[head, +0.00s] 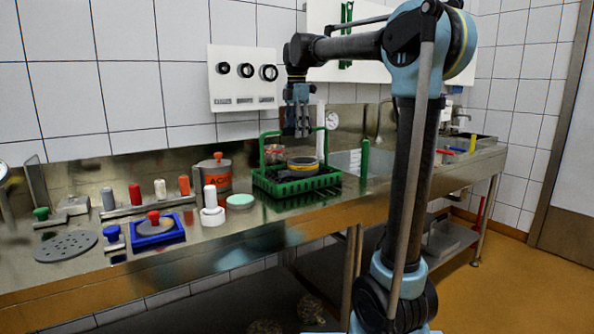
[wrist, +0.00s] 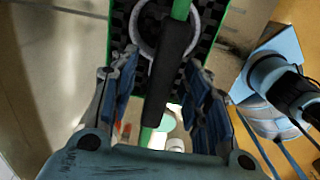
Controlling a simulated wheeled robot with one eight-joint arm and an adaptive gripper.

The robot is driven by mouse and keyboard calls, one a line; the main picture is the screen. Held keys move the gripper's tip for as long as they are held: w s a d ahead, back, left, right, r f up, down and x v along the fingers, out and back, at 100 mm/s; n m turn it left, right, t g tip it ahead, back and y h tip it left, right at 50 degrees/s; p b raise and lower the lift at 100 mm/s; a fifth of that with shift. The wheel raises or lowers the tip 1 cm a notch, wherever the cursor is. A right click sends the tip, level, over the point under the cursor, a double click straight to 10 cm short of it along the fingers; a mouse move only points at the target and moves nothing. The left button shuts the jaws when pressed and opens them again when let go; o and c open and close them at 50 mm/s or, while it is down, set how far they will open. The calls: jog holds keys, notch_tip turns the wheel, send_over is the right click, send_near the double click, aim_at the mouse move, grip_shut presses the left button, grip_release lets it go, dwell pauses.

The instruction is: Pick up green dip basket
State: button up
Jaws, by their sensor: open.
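The green dip basket (head: 297,187) stands on the steel counter below my gripper in the head view, with its green handle arching over it. A dark round piece with a yellow band (head: 303,166) sits in it. My gripper (head: 298,131) points down at the height of the handle's top. In the wrist view the handle (wrist: 181,9) and its black grip (wrist: 172,70) run between the two open fingers (wrist: 163,82). The fingers look apart from the grip, with nothing clamped. Part of the basket is hidden behind the grip and fingers.
Left of the basket are an orange container (head: 214,174), a white knobbed piece (head: 211,210) and a pale green disc (head: 240,201). A blue tray with a red knob (head: 155,235) lies further left. The tiled wall with a hook panel (head: 243,77) stands behind.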

jog(key=shift+f, duration=0.1)
jog(key=shift+c, duration=0.3)
grip_shut()
